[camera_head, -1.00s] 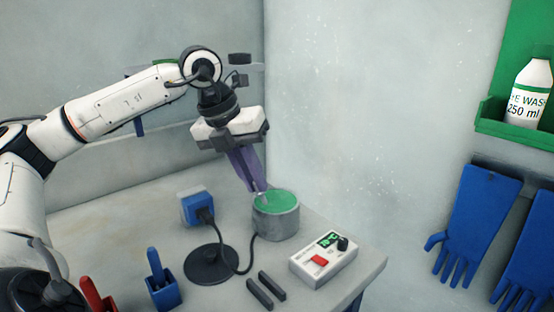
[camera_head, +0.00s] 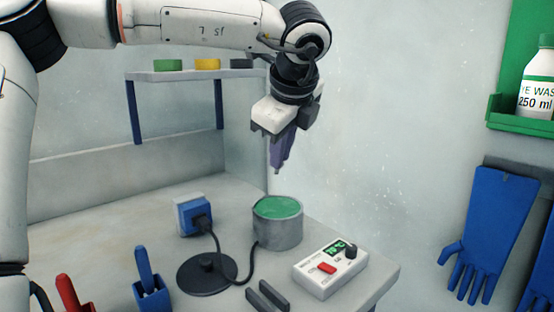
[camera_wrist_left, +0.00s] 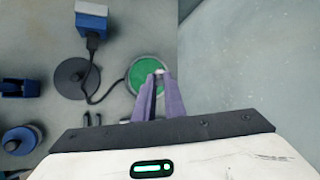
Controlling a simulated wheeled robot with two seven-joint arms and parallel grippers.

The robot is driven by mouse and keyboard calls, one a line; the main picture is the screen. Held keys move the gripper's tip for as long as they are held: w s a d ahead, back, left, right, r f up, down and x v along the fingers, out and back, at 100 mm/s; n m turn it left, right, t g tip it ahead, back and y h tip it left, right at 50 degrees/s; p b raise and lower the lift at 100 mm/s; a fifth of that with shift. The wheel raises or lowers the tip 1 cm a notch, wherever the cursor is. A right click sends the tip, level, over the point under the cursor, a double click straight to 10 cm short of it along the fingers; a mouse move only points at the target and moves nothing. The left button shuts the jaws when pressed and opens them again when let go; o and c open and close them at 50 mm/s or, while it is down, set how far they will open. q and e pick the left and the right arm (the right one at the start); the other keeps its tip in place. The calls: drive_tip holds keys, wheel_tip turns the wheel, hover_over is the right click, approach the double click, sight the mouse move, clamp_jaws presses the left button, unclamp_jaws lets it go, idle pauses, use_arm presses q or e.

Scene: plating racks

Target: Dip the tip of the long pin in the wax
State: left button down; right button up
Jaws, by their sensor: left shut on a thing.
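The wax is a green surface (camera_head: 278,206) inside a round grey metal pot (camera_head: 278,234) on the bench. The pot also shows in the left wrist view, with its green wax (camera_wrist_left: 140,72) below the fingers. My left gripper (camera_head: 278,167) points down above the pot, clear of the wax. Its purple fingers are shut on the long pin, of which only a small pale end (camera_wrist_left: 159,72) shows at the fingertips in the left wrist view. The rest of the pin is hidden by the fingers. My right gripper is not in view.
A control box (camera_head: 331,270) with a red switch stands right of the pot. A cable runs from a blue plug unit (camera_head: 193,215) past a dark round base (camera_head: 207,275). Dark bars (camera_head: 268,296) lie in front.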

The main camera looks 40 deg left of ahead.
use_arm(q)
drive_tip(key=shift+d+f+b, duration=0.15)
drive_tip(key=shift+f+b, duration=0.85)
drive_tip(key=shift+f, duration=2)
drive_tip(key=shift+f+b, duration=0.7)
drive_tip(key=shift+b, duration=0.45)
drive_tip(key=shift+r, duration=0.1)
wheel_tip(320, 180, up, 7)
drive_tip(key=p, duration=0.2)
idle(0.6)
